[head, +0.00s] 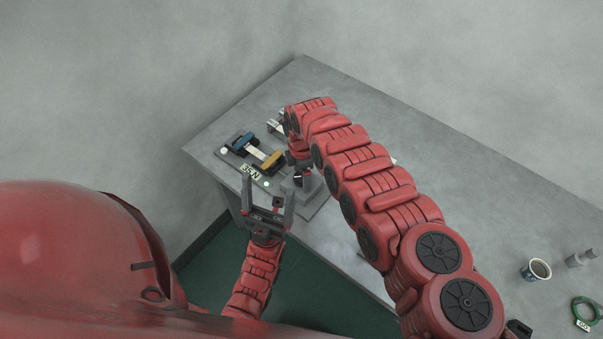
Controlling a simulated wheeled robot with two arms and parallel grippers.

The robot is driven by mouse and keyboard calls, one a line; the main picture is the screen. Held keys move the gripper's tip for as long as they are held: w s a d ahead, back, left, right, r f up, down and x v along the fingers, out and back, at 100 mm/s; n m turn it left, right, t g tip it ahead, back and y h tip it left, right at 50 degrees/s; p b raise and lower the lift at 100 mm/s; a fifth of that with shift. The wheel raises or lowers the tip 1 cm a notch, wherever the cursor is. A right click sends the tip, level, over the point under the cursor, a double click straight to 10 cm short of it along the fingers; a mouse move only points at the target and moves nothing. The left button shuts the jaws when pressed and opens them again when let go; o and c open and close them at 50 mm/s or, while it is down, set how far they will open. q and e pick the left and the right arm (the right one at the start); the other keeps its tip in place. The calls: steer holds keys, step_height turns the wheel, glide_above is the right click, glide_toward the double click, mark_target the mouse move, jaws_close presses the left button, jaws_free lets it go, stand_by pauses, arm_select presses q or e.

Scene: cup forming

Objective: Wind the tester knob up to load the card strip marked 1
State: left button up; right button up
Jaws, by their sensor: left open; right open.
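The tester sits near the table's left corner, with a blue clamp (242,140) and a yellow clamp (271,160). A pale card strip (257,151) spans between the clamps; its mark is too small to read. A small label (250,172), hard to read, and a green light (267,184) are at its front. My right gripper (303,178) points down at the tester's right end; its jaws are small and partly hidden, and I cannot make out the knob or any contact. My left gripper (268,193) is open and empty, fingers upward, just off the table's front edge.
Pale pieces (275,127) lie behind the tester, partly hidden by my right arm. A dark-filled cup (537,269), a grey object (580,258) and a green ring (585,310) are at the far right. The table's back middle (440,150) is clear.

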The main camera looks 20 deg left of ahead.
steer(key=shift+c, duration=0.2)
jaws_close()
stand_by(0.3)
steer(key=shift+m, duration=0.4)
steer(key=shift+w+d+f+m+b, duration=0.1)
steer(key=shift+m+b, duration=0.65)
steer(key=shift+m, duration=0.25)
steer(key=m+b, duration=0.1)
steer(key=m, duration=0.1)
steer(key=shift+m, duration=0.3)
steer(key=m+b, duration=0.1)
steer(key=m, duration=0.2)
steer(key=shift+b, duration=0.4)
steer(key=shift+m+b, duration=0.55)
steer(key=shift+m, duration=1.15)
